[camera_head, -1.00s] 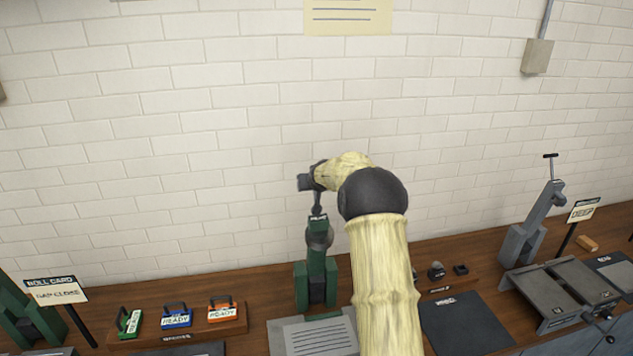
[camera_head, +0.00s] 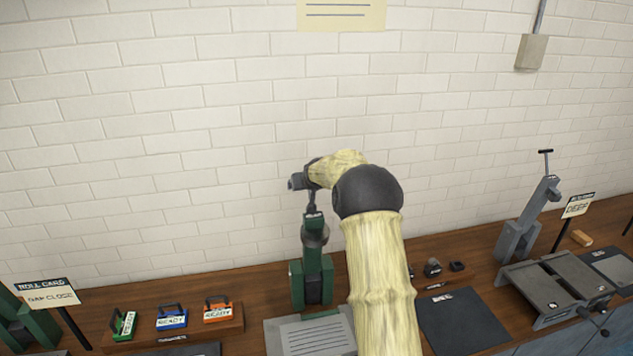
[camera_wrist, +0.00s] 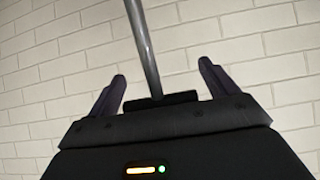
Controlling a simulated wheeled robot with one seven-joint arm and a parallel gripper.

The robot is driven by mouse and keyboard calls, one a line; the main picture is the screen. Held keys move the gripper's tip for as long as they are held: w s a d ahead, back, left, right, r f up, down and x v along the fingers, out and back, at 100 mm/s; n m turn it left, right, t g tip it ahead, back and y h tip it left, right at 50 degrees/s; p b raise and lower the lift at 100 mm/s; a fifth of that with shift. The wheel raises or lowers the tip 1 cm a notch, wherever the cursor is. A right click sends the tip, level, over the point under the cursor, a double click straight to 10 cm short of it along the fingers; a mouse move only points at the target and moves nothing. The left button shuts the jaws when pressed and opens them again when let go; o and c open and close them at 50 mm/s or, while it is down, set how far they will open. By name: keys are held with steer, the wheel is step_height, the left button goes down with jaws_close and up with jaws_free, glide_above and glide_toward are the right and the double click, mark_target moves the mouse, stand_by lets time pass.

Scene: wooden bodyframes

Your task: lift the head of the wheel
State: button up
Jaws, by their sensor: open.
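A green stand-like machine (camera_head: 312,275), which I take to be the wheel, stands upright on the bench in the middle of the head view. A thin rod (camera_head: 311,198) rises from its grey-and-green upper part, its head (camera_head: 314,230). My gripper (camera_head: 297,182) is at the top of this rod; the fingers are too small to make out there. In the wrist view my gripper (camera_wrist: 162,72) is open, one dark finger on each side. A metal rod (camera_wrist: 145,50) and a dark crossbar (camera_wrist: 174,98) at its end lie between the fingers, with gaps on both sides.
A grey machine with a T-handle (camera_head: 525,225) stands at right beside a grey vise-like bed (camera_head: 560,292). Three READY blocks (camera_head: 172,318) sit left on a wooden tray. A ROLL CARD sign (camera_head: 47,292) stands far left. A dark mat (camera_head: 460,320) lies right of my arm.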

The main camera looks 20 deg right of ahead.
steer(key=d+b+v, duration=0.1)
steer(key=b+v, duration=0.6)
steer(key=v, duration=0.9)
steer(key=shift+s+a+r, duration=0.2)
steer(key=shift+s+a, duration=0.15)
steer(key=s+a+f+g, duration=0.2)
steer(key=s+a+f, duration=0.1)
steer(key=s+f, duration=0.4)
steer(key=s+a+f+g, duration=0.3)
steer(key=s+f, duration=0.5)
steer(key=s, duration=0.6)
steer(key=s+a+f+n+g+y, duration=0.1)
steer(key=s+a+f+g, duration=0.1)
steer(key=s+a+f, duration=0.3)
steer(key=s+f, duration=0.3)
steer(key=s, duration=0.3)
steer(key=shift+s+a+g, duration=0.25)
steer(key=shift+g, duration=0.15)
steer(key=shift+f, duration=0.1)
